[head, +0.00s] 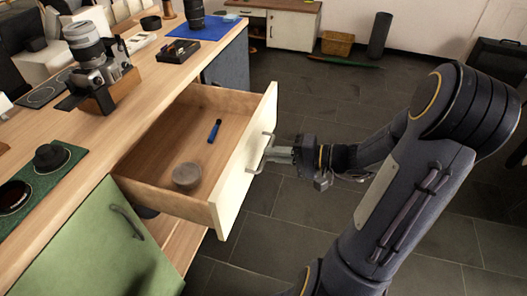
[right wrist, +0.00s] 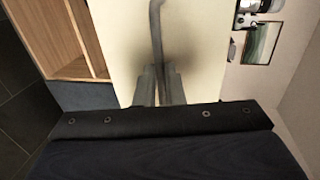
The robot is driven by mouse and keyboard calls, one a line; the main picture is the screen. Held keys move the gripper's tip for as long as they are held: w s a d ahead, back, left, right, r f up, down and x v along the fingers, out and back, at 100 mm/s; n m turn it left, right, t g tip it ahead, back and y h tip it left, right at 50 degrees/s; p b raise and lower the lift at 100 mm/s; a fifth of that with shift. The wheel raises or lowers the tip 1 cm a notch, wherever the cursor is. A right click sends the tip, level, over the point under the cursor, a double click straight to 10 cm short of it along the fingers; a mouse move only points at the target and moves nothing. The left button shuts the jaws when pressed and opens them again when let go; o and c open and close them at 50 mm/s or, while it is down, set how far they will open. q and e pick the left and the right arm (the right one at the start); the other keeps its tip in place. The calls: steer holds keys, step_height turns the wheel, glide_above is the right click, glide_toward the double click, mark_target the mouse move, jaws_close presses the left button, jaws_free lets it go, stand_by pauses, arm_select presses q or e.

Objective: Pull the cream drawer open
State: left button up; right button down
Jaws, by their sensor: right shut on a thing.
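The cream drawer (head: 244,165) stands well out from the wooden bench, so its inside shows in the head view. Its grey bar handle (head: 262,153) is on the front panel. My right gripper (head: 270,154) is shut on this handle from the front. In the right wrist view the fingers (right wrist: 160,84) close around the handle (right wrist: 156,35), with the cream front (right wrist: 118,45) behind. Inside the drawer lie a small blue object (head: 214,130) and a round grey container (head: 186,175). My left gripper is not in view.
The bench top (head: 135,108) carries a camera (head: 92,62) on a wooden stand, a green mat (head: 42,178) and a blue mat (head: 203,27). A green cabinet door (head: 95,245) is at the lower left. The dark tiled floor (head: 310,100) right of the drawer is mostly clear.

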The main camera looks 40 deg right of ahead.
steer(key=shift+s+d, duration=0.1)
steer(key=shift+s, duration=0.05)
steer(key=c, duration=1.5)
jaws_free()
steer(key=shift+d, duration=0.1)
steer(key=p+v, duration=0.1)
steer(key=v, duration=0.6)
steer(key=shift+s+d, duration=0.15)
steer(key=shift+s, duration=0.15)
